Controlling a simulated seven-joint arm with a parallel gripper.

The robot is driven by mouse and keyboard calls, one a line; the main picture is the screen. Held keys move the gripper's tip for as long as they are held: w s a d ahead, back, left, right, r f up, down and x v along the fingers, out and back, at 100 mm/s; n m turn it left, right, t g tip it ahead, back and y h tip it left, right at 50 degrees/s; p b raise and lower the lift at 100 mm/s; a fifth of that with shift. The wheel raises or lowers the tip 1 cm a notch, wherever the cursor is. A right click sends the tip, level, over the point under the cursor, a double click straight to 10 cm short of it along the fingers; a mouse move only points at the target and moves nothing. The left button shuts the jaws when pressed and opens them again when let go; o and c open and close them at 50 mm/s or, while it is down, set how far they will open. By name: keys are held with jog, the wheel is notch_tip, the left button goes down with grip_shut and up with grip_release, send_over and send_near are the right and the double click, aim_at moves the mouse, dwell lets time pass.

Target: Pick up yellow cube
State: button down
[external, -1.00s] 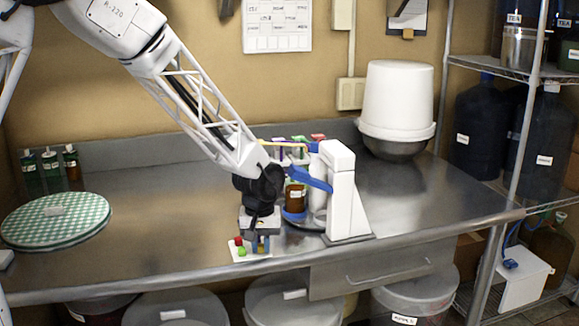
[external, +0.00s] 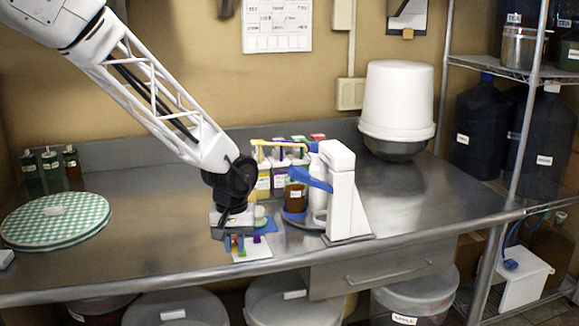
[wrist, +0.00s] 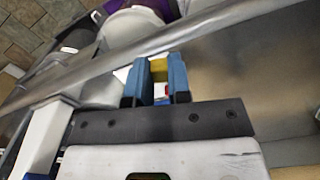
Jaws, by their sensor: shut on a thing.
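The yellow cube (wrist: 158,65) shows in the wrist view between the two blue fingertips of my gripper (wrist: 157,70). Both fingers touch or nearly cover its sides, and the gripper is shut on it. In the external view my gripper (external: 234,246) points down over the left part of a small white card (external: 254,253) near the table's front edge. I cannot tell from this view how far the cube is above the card.
A purple cube (external: 257,239) is on the card, right of my gripper. A white dispenser stand (external: 342,195) with a blue lever and several bottles stand to the right and behind. A green checked round mat (external: 40,230) lies at left.

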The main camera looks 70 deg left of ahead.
jog(key=s+d, duration=0.4)
jog(key=s, duration=0.2)
jog(key=shift+s+r, duration=0.2)
jog(key=shift+r, duration=0.15)
dwell(0.5)
